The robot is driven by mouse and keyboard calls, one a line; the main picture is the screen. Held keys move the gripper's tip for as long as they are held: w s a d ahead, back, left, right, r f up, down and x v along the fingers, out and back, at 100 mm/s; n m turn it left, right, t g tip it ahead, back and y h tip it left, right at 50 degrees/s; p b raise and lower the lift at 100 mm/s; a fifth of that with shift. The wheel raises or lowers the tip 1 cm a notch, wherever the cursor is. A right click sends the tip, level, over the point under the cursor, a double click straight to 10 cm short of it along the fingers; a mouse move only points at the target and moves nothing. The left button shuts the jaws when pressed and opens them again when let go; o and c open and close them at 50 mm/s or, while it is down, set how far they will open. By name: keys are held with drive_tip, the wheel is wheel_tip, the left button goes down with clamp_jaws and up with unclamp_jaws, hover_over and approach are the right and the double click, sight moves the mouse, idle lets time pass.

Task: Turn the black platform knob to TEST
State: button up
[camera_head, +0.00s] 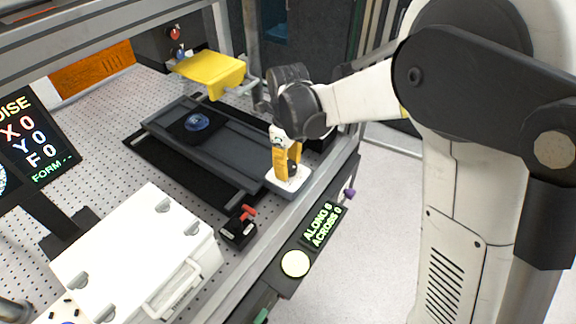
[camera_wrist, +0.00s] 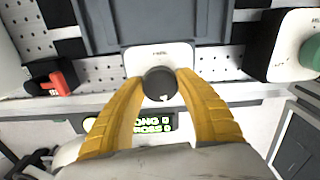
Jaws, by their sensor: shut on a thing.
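The black platform knob (camera_wrist: 159,83) sits on a white plate (camera_wrist: 158,55) at the front edge of the dark platform. In the wrist view my gripper (camera_wrist: 161,84) has its two yellow fingers closed on either side of the knob. The knob's small white mark faces down and slightly right in the picture. The lettering on the plate is too small to read. In the head view my gripper (camera_head: 286,172) reaches down to the white plate (camera_head: 290,178) and mostly hides the knob.
A red-handled black block (camera_head: 239,230) stands left of the plate. The display (camera_head: 322,226) reads ALONG 0, ACROSS 0. A white case (camera_head: 135,255) lies at lower left.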

sight(288, 165)
drive_tip(key=shift+m, duration=1)
drive_tip(key=o, duration=1.2)
drive_tip(key=shift+w, duration=0.1)
drive_tip(key=shift+r, duration=0.1)
wheel_tip(288, 165, up, 12)
